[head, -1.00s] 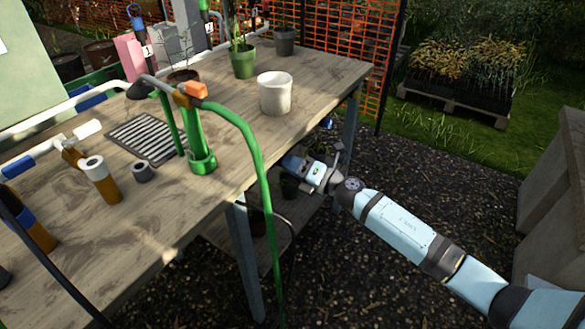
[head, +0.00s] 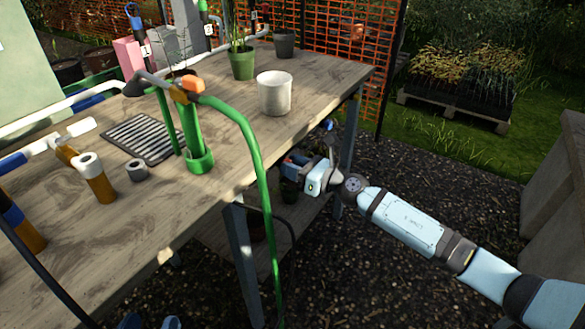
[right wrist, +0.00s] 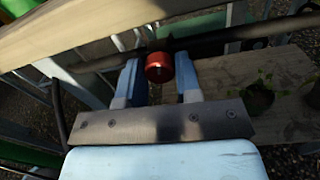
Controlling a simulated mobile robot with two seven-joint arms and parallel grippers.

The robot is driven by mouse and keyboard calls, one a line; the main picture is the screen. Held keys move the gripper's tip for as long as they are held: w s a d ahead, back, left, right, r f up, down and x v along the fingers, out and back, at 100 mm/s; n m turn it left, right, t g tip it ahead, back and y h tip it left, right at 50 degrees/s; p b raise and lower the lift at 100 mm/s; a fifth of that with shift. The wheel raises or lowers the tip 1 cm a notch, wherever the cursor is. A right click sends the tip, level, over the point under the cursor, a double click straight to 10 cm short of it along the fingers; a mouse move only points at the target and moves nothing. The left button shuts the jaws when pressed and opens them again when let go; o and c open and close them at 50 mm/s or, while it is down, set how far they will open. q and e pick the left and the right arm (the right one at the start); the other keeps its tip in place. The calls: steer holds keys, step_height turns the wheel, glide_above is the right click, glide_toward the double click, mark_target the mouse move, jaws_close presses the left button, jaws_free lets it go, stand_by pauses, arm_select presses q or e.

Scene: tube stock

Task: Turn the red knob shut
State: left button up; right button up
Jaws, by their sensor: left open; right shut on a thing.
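The red knob (right wrist: 158,70) sits on a dark pipe under the bench edge in the right wrist view. The two blue fingers of my right gripper (right wrist: 157,62) are shut on it, one on each side. In the head view my right gripper (head: 292,164) reaches under the right part of the bench; I cannot make out the knob clearly there. Two blue fingertips of my left gripper (head: 149,322) show apart and empty at the bottom edge of the head view, below the front of the bench.
The wooden bench (head: 330,80) carries a white pot (head: 274,92), a green stand with a hose (head: 252,150), a ribbed black mat (head: 130,128) and brown-and-white tubes (head: 97,180). The hose hangs over the front edge, left of my right gripper. A lower shelf (head: 222,235) lies beneath.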

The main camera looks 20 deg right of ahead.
arm_select(q)
steer(key=shift+w+d+r, duration=0.1)
steer(key=shift+d+r, duration=0.15)
steer(key=shift+r, duration=0.1)
arm_select(e)
steer(key=n, duration=0.2)
steer(key=shift+n, duration=0.4)
arm_select(q)
steer(key=shift+r, duration=0.1)
arm_select(e)
steer(key=shift+n, duration=0.3)
steer(key=o, duration=0.9)
arm_select(q)
steer(key=shift+b, duration=0.3)
arm_select(e)
steer(key=shift+d, duration=0.1)
